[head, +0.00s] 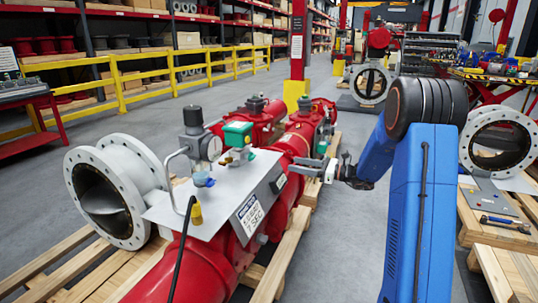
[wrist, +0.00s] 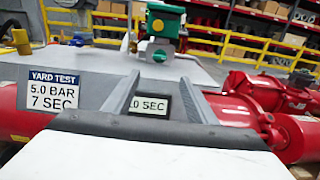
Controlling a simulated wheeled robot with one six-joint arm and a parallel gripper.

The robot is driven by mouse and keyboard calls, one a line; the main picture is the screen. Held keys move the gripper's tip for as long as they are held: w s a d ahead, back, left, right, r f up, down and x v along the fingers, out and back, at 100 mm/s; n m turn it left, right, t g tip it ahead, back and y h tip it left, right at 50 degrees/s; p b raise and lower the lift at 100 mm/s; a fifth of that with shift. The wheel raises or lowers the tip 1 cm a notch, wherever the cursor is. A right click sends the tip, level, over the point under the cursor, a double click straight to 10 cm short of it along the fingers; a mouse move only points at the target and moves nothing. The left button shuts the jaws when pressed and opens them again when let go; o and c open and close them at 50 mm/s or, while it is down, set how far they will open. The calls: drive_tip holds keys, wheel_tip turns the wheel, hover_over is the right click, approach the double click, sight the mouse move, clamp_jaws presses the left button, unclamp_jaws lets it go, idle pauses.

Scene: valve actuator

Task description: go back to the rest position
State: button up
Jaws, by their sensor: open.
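My gripper (head: 303,167) reaches in from the right, level with the right side of the red valve actuator (head: 262,203). In the wrist view my gripper (wrist: 160,80) is open, its two grey fingers apart with nothing between them. Beyond the fingers is a small display (wrist: 149,105) ending in "SEC", its first part hidden. It sits on the edge of a grey panel (head: 172,212). Left of it is the label "YARD TEST 5.0 BAR 7 SEC" (wrist: 57,88). I cannot tell whether the fingers touch the panel.
A green-and-white valve block (head: 237,135) and a gauge (head: 211,148) stand on the panel. A grey flanged valve body (head: 117,190) lies left on wooden pallets. Another flanged body (head: 499,140) stands right on a wooden crate. Yellow railing (head: 118,84) runs behind; grey floor is open between.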

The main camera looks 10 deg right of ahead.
drive_tip(key=s+a+r+n+g+h, duration=0.1)
drive_tip(key=s+a+n+g+h, duration=0.25)
drive_tip(key=s, duration=0.55)
drive_tip(key=s+a+r+n+g, duration=0.1)
drive_tip(key=s+a+n+g, duration=0.1)
drive_tip(key=s+a+n, duration=0.55)
drive_tip(key=s+a+r+n+g+h, duration=0.1)
drive_tip(key=s+a+n+g, duration=0.2)
drive_tip(key=s, duration=0.8)
drive_tip(key=s+d+f+n+t+h, duration=0.1)
drive_tip(key=s+d+n+h, duration=0.1)
drive_tip(key=s, duration=0.5)
drive_tip(key=s+d+n+h, duration=0.3)
drive_tip(key=s+n+h, duration=0.1)
drive_tip(key=s, duration=0.4)
drive_tip(key=s+d+f+n+t+h, duration=0.1)
drive_tip(key=s+d+n+h, duration=0.2)
drive_tip(key=s, duration=0.4)
drive_tip(key=shift+s+d+f+n+t+h, duration=0.3)
drive_tip(key=shift+n+h, duration=0.25)
drive_tip(key=shift+n, duration=0.65)
drive_tip(key=shift+c, duration=0.7)
